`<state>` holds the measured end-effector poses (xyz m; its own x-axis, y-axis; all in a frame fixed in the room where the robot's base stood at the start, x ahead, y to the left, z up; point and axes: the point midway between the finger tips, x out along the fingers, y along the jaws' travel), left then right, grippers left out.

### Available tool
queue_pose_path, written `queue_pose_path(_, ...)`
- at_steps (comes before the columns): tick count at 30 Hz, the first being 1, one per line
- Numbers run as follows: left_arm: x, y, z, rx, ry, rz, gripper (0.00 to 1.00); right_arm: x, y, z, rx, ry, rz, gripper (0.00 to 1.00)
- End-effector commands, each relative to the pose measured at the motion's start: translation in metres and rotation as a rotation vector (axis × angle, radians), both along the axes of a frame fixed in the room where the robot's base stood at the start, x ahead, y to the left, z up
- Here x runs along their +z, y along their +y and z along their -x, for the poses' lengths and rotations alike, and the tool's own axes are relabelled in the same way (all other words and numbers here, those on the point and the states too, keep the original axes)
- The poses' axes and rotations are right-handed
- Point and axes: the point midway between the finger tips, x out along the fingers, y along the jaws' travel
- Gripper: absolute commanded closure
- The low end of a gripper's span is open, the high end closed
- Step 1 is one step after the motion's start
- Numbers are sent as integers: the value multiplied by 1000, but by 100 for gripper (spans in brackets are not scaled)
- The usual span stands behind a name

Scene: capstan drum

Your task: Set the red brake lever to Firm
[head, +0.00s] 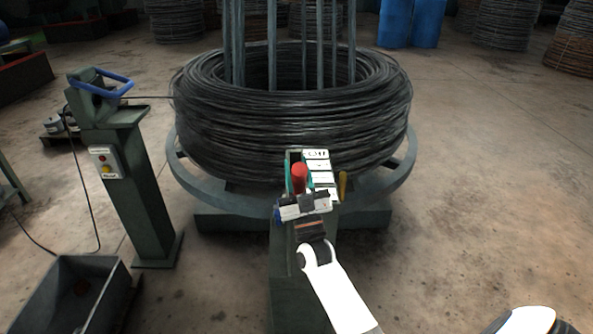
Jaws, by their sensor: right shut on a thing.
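The red brake lever (300,174) stands on top of a green post in front of the wire drum, its red knob showing. A white label plate (318,172) with black lettering runs along the right of the lever; its top field seems to read Off, and the other fields are too small to read. My right gripper (300,193) reaches in from the lower right and is shut on the lever, its jaws around it just below the knob. The jaws hide the lever's lower part and the nearer end of the plate. My left gripper is out of view.
A large coil of dark wire (290,125) sits on a round drum base behind the post. A brass-coloured peg (343,185) stands right of the plate. A green pedestal (145,190) with a button box is at left, with an open bin (70,300) below. The right floor is clear.

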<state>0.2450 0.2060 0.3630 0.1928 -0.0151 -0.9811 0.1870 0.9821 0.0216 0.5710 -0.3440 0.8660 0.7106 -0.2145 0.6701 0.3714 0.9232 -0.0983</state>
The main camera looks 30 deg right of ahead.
Motion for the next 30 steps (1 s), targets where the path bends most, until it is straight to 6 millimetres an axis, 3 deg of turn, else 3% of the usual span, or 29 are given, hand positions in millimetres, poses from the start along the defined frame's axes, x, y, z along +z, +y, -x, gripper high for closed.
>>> queue_pose_path(1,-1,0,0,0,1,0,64,-7,3,1,2,10,0,100)
queue_pose_path(10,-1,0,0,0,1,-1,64,-10,4,1,4,14,-1,100)
queue_pose_path(11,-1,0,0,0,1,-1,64,-10,4,1,4,14,-1,66)
queue_pose_path(14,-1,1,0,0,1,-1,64,-9,3,1,3,13,-1,49)
queue_pose_path(23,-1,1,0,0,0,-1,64,-7,2,2,2,9,-1,48)
queue_pose_path(30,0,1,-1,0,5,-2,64,-28,9,23,2,11,-2,48)
